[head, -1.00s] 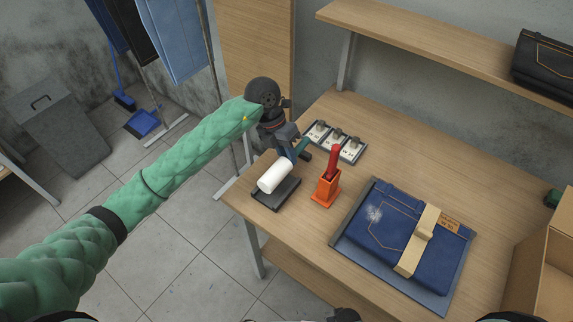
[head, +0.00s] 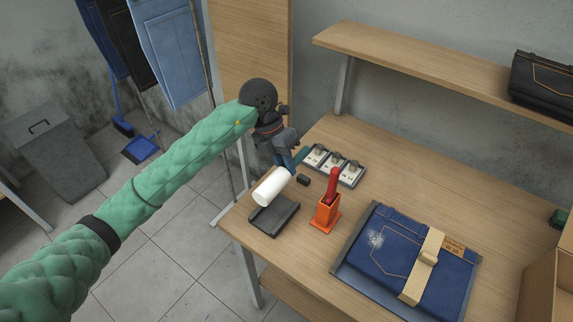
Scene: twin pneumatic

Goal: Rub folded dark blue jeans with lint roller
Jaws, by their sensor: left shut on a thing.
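The folded dark blue jeans (head: 397,262) lie on a grey board (head: 351,268) at the right of the table, with a tan strap (head: 421,265) across them. A pale lint patch (head: 377,239) shows on their left part. The lint roller (head: 271,187) has a white cylinder and a teal handle. My left gripper (head: 291,161) is shut on the lint roller's handle and holds it, with the white cylinder above the back of a dark tray (head: 274,217). The fingertips are partly hidden. My right gripper is not in view.
An orange holder (head: 326,216) with a red-handled tool stands between the tray and the jeans. A cardboard box (head: 553,285) is at the right edge, and a shelf (head: 430,65) hangs above the table (head: 480,205).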

